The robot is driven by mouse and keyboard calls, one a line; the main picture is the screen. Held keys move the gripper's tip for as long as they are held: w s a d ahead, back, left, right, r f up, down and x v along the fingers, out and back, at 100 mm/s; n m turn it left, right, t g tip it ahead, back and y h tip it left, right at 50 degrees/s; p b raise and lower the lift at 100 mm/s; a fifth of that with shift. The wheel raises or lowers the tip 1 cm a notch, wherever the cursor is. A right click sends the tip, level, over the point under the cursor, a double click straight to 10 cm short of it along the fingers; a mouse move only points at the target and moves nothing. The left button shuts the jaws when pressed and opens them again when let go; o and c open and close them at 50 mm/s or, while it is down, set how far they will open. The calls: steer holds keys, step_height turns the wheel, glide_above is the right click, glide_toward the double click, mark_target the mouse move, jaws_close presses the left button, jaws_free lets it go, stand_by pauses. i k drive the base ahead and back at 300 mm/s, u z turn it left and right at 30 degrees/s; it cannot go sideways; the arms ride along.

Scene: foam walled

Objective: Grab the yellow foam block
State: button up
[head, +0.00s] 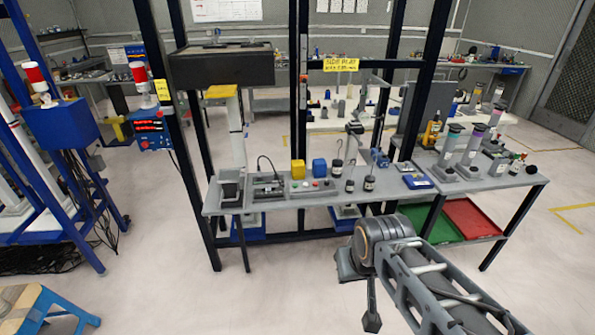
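The yellow foam block (298,169) stands upright on the grey workbench (238,208), towards the back of its top. A blue block (319,168) of similar size stands close on its right. My arm comes in from the bottom right, with its large round joint in front of the bench. Dark parts at its end, which seem to be my gripper (371,315), hang low over the floor, well apart from the yellow block. Its fingers are not clear enough to tell open from shut.
Small bottles (369,183) and a button box (312,187) stand near the blocks. A grey container (230,187) is at the bench's left end. Dark frame posts rise behind the bench. Red (470,218) and green trays lie below at right.

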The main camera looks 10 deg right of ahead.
mark_target(298, 166)
steer(key=k, duration=0.6)
steer(key=z, duration=0.25)
steer(key=i, duration=2.05)
steer(key=u, duration=1.45)
steer(key=i, duration=0.65)
steer(key=u, duration=0.6)
